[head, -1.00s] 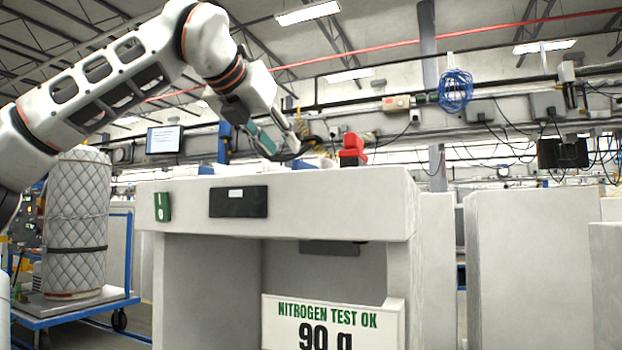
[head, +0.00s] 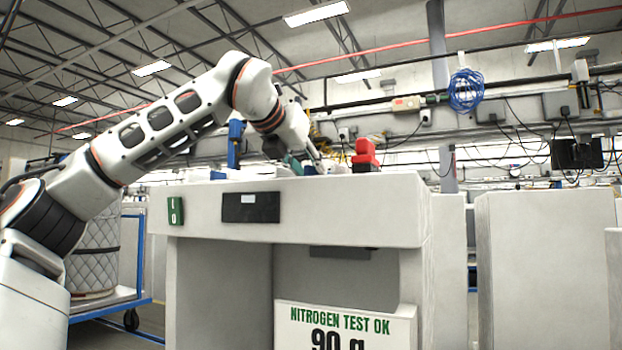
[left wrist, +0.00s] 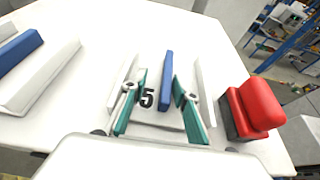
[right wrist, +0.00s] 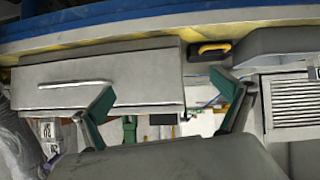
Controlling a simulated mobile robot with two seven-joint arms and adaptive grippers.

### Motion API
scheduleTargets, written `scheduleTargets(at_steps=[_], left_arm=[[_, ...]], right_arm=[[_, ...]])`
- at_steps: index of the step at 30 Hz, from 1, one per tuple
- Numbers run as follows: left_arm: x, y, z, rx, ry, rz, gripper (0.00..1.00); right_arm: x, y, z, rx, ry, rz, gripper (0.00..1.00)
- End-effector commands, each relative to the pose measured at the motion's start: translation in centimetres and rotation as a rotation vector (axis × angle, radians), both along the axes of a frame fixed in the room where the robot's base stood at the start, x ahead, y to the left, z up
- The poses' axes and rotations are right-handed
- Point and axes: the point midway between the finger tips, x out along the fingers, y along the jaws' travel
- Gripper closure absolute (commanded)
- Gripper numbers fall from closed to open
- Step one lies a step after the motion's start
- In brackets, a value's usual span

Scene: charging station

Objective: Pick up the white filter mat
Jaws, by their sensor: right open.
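My left gripper (head: 314,163) reaches over the top of the white bench and points down. White strips (left wrist: 122,80) stand on both sides. A long white block (left wrist: 42,75) lies farther left; I cannot tell which white piece is the filter mat. My right gripper (right wrist: 163,86) is open and empty, seen only in the right wrist view, facing a grey panel with a handle (right wrist: 75,84).
A red block (head: 365,155) stands right of the left gripper on the white bench (head: 300,205), near its edge. Another blue bar (left wrist: 18,48) lies at the left. A yellow and black item (right wrist: 210,48) lies beyond my right gripper.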

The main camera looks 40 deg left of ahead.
Motion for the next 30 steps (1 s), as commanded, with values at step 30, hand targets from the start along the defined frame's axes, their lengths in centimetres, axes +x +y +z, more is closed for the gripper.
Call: scheduleTargets(at_steps=[30], left_arm=[[-0.1, -0.1, 4.9, 0.001, -0.003, 0.002, 1.00]], right_arm=[[-0.1, 0.0, 0.7, 0.000, 0.004, -0.002, 0.00]])
